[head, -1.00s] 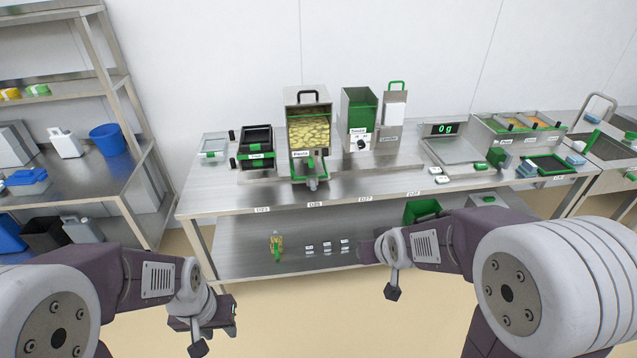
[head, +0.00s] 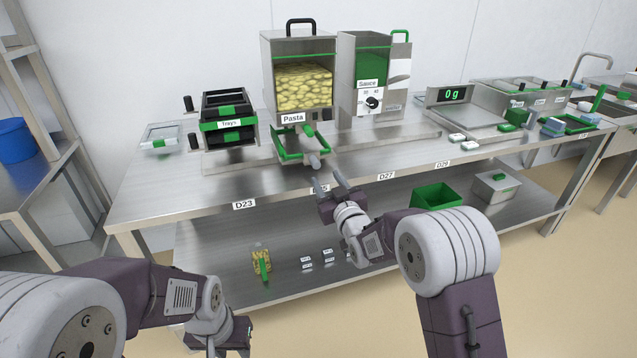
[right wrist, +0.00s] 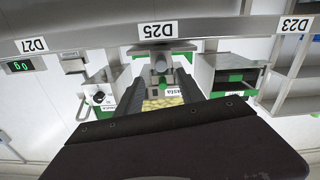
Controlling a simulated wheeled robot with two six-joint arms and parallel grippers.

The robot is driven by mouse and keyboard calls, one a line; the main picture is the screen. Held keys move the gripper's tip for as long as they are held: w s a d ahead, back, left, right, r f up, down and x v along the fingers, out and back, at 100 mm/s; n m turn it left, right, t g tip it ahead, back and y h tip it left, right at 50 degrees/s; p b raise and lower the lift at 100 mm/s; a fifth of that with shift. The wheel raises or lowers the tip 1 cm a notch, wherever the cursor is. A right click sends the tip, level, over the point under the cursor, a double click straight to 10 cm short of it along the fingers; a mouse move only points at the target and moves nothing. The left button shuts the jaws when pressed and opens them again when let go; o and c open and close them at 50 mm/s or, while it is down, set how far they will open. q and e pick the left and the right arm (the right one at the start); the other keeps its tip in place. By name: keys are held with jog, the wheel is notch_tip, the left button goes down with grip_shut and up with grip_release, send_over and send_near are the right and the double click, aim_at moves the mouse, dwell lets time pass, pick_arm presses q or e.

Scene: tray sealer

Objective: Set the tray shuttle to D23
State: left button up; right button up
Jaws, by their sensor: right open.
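The tray shuttle (head: 286,157), a green-edged carriage with a grey handle at its front, stands below the Pasta dispenser (head: 302,85), in line with the D25 label (head: 320,188). The D23 label (head: 244,205) is on the table's front edge to its left; it also shows in the right wrist view (right wrist: 296,25). My right gripper (head: 331,177) is open in front of the shuttle handle, apart from it, and partly covers D25. In the right wrist view the handle (right wrist: 160,66) lies ahead between the fingers. My left gripper (head: 236,338) hangs low at the front; its jaws are unclear.
A black Trays holder (head: 229,125) stands behind D23. The Sauce dispenser (head: 368,90) is right of Pasta, and a scale (head: 470,118) stands further right. The steel tabletop in front of the Trays holder is clear. A pasta pack (head: 261,264) is on the lower shelf.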

aim_at(317, 167)
jog(key=b+x, duration=0.1)
jog(key=x, duration=0.8)
jog(key=shift+w+a, duration=0.1)
jog(key=shift+a, duration=0.05)
grip_shut()
jog(key=shift+f, duration=0.1)
dwell(1.1)
